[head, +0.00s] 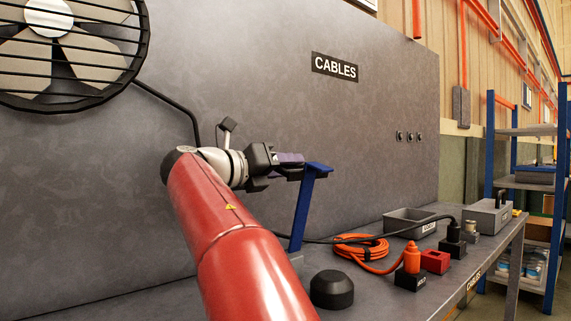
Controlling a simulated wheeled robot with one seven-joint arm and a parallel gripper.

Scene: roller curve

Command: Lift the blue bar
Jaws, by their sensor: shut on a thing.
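The blue bar (303,213) stands slightly tilted in the middle of the head view, with a short flat piece at its top end. My gripper (301,169) reaches in from the left and is shut on the bar's top end.
The grey table (380,294) holds a black knob-like block (331,290), an orange cable coil (362,248), an orange plug (412,258), a red box (435,261), a grey bin (409,225) and a grey case (487,216). A grey panel (300,110) with a fan (65,50) stands behind.

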